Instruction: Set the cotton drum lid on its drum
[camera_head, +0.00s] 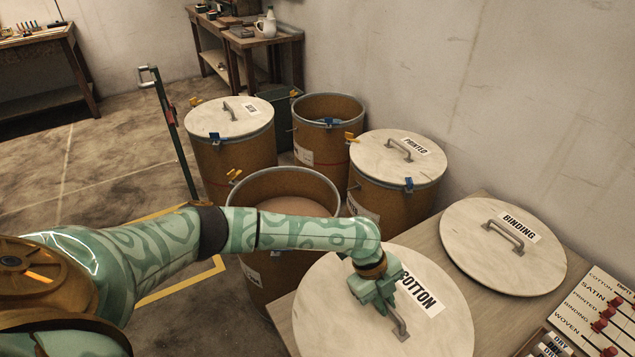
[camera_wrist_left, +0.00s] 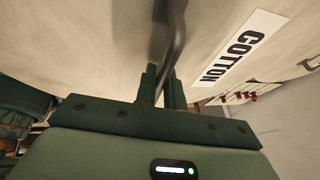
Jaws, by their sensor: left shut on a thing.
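The cotton drum lid (camera_head: 440,335) is a round pale disc labelled COTTON with a grey bar handle (camera_head: 399,326). It is at the front right, over the wooden table's near end; I cannot tell whether it touches the table. My left gripper (camera_head: 384,303) is shut on the lid's handle. In the left wrist view the handle (camera_wrist_left: 177,40) runs between the fingers (camera_wrist_left: 162,85), with the COTTON label (camera_wrist_left: 240,48) beside it. An open drum (camera_head: 252,268) without a lid stands behind my left arm; its label is mostly hidden. My right gripper is not in view.
The binding lid (camera_head: 470,245) lies on the table (camera_head: 425,240). A lidded drum labelled PRINTED (camera_head: 375,163), another lidded drum (camera_head: 215,118) and a second open drum (camera_head: 318,103) stand behind. A board with red sliders (camera_head: 600,325) is at right. A green post (camera_head: 176,135) stands at left.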

